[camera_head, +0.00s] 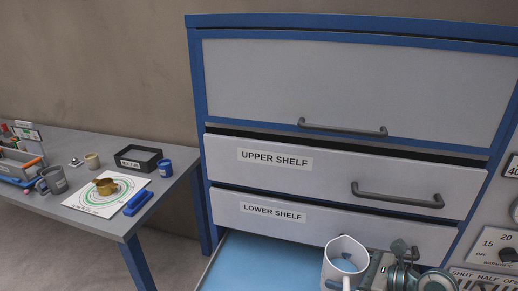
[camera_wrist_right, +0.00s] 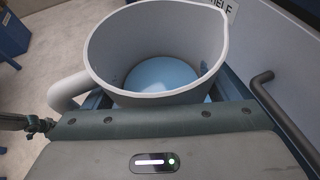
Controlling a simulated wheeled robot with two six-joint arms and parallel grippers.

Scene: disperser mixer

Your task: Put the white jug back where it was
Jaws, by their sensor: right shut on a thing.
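The white jug (camera_head: 345,262) is at the bottom of the head view, in front of the lower drawer and over a light blue surface (camera_head: 260,262). My right gripper (camera_head: 368,272) is beside it and shut on it. In the right wrist view the jug (camera_wrist_right: 105,50) is upright, its mouth open toward the camera and its handle to the left. Light blue shows inside it. The fingertips are hidden behind the gripper body, and the jug's base is out of sight. I cannot tell whether it touches the blue surface. My left gripper is not in view.
A blue-framed cabinet has drawers labelled upper shelf (camera_head: 320,165) and lower shelf (camera_head: 340,220), with protruding handles. A dial panel (camera_head: 495,240) is at right.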

